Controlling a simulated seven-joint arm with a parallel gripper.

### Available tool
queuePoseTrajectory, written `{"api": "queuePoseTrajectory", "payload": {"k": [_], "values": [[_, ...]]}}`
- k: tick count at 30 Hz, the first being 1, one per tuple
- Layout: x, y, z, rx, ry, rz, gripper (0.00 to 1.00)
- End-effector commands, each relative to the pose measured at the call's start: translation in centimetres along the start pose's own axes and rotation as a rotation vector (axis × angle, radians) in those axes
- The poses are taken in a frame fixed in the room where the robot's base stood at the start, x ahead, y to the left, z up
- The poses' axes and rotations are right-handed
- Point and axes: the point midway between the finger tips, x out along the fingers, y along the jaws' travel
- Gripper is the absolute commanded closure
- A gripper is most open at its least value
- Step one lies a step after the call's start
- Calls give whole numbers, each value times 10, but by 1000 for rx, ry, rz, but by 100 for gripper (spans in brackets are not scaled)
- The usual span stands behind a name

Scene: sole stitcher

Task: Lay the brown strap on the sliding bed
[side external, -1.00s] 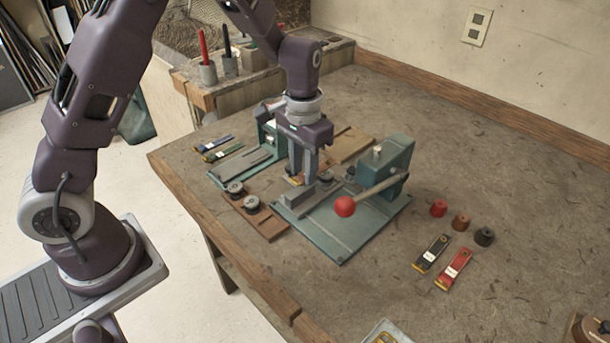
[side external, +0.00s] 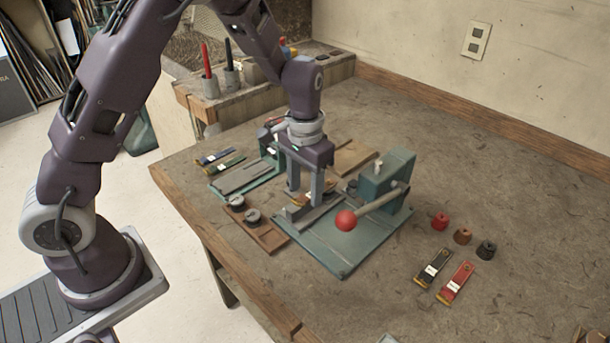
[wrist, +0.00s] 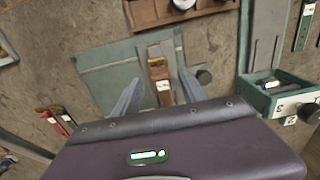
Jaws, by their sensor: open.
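The brown strap (wrist: 163,92), with a white label, lies lengthwise on a narrow grey bed (wrist: 155,50) in the wrist view. In the side view the grey bed (side external: 322,213) is on the green base plate (side external: 335,258) of the machine with the red-knobbed lever, and the strap is mostly hidden by my fingers. My gripper (side external: 305,198) points down over the bed; in the wrist view its open fingers (wrist: 160,78) stand on either side of the strap with gaps. I cannot tell how far the fingertips are above the bed.
The lever's red knob (side external: 346,220) is close on the right of my gripper. A brown board with dark round pieces (side external: 252,216) and a second green machine (side external: 245,180) are left. Black (side external: 433,269) and red (side external: 456,282) straps lie on clear table at right.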

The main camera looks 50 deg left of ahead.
Motion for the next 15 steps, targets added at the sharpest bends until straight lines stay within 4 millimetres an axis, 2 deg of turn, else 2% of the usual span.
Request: {"api": "queuePoseTrajectory", "payload": {"k": [9,15], "values": [[-84,0,-1,0,7,0,50],[-111,0,0,-1,3,-1,50]]}}
